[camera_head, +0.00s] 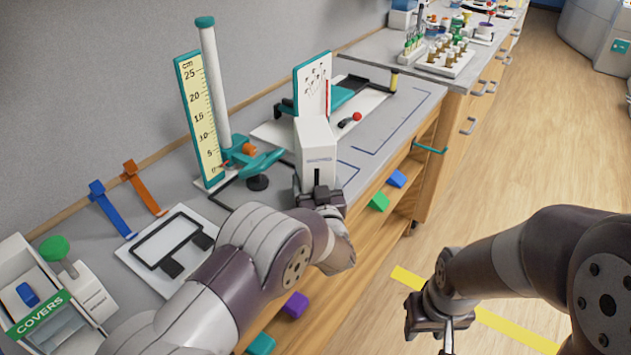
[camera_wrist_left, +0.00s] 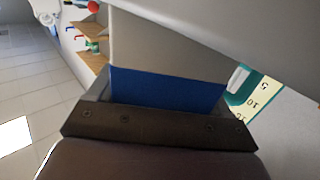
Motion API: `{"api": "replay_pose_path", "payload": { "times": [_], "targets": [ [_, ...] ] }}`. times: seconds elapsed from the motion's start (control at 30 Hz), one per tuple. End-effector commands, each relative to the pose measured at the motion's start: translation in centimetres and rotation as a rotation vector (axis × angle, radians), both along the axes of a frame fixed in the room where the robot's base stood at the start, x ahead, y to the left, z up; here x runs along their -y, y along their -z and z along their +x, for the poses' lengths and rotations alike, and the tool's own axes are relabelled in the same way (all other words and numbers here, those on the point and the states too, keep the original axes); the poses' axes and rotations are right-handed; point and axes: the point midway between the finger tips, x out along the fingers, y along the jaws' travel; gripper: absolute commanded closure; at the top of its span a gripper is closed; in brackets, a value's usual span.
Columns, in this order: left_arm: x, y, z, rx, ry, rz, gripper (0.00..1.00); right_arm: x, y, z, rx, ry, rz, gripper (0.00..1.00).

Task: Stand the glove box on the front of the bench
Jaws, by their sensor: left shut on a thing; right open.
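The white glove box (camera_head: 316,143) stands out above the front part of the bench (camera_head: 222,197), in the middle of the head view. My left gripper (camera_head: 320,192) is shut on it from the near side. In the left wrist view a pale grey surface, likely the glove box (camera_wrist_left: 180,45), fills the top, with a dark blue face (camera_wrist_left: 168,88) right at the jaw. Whether the box's base touches the bench is hidden by my gripper. My right gripper (camera_head: 440,328) is open and empty, over the floor in front of the bench.
A height scale (camera_head: 199,115) and a white post stand left of the box. A teal-edged board (camera_head: 312,85) stands behind it. A covers bin (camera_head: 45,310) is at lower left. Coloured blocks (camera_head: 379,202) sit below the edge.

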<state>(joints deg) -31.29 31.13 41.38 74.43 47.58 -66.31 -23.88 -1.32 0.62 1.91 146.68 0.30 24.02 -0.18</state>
Motion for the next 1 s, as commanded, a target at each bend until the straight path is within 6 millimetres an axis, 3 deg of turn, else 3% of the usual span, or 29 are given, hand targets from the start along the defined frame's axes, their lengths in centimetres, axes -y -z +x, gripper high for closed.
{"api": "replay_pose_path", "payload": {
  "times": [0.27, 0.3, 0.37, 0.67, 1.0],
  "targets": [
    [0.1, 0.1, 0.1, 0.005, 0.000, -0.002, 0.66, 0.0, 0.3, 0.0, 0.000, 0.000, 0.000, 0.57],
    [0.0, 0.2, 0.0, 0.002, 0.000, -0.002, 0.18, 0.0, 0.3, 0.0, 0.000, 0.000, 0.000, 0.57],
    [0.0, 0.1, 0.0, 0.002, 0.000, -0.002, 0.00, 0.0, 0.2, 0.0, 0.000, 0.000, 0.000, 0.57],
    [0.2, -0.2, -0.5, 0.001, 0.001, -0.001, 0.00, 0.0, 0.0, 0.0, 0.000, 0.000, 0.000, 0.57],
    [1.9, -0.1, -8.8, 0.001, 0.004, -0.001, 0.00, 0.0, 0.5, 0.0, 0.000, 0.000, 0.000, 0.57]
  ]
}}
